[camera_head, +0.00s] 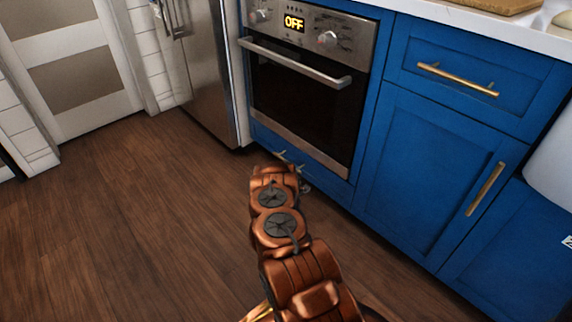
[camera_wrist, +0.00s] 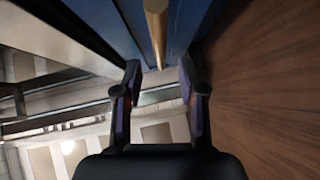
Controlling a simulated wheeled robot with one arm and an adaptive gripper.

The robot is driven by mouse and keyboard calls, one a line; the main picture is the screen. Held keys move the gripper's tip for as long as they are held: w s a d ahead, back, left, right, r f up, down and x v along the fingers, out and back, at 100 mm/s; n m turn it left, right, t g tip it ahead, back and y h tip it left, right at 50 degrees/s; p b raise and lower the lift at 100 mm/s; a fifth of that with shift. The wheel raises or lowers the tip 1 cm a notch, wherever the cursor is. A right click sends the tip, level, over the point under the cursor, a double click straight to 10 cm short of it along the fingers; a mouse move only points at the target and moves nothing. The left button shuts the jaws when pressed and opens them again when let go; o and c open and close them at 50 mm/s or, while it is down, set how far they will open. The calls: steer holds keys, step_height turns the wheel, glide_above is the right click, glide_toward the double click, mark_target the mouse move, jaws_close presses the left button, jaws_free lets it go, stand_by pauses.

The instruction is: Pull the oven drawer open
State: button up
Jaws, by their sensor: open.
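The oven drawer is the low blue panel (camera_head: 329,178) under the oven, close to the floor, and it looks closed. My arm reaches down to it, and my gripper (camera_head: 290,160) is at its front, small and partly hidden by the arm. In the wrist view, my gripper (camera_wrist: 160,68) is open, with one dark finger on each side. A brass bar handle (camera_wrist: 155,28) on the blue front runs into the gap between the fingertips. I see room on both sides of the bar, and I cannot tell how deep it sits between the fingers.
The oven (camera_head: 305,95) with its steel door handle (camera_head: 295,64) is above the drawer. Blue cabinets (camera_head: 430,165) with brass handles stand to the right, and a steel fridge (camera_head: 207,75) to the left. The wooden floor (camera_head: 130,215) is clear.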

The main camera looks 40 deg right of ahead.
steer(key=shift+b+x, duration=1.1)
steer(key=shift+x, duration=1.8)
jaws_close()
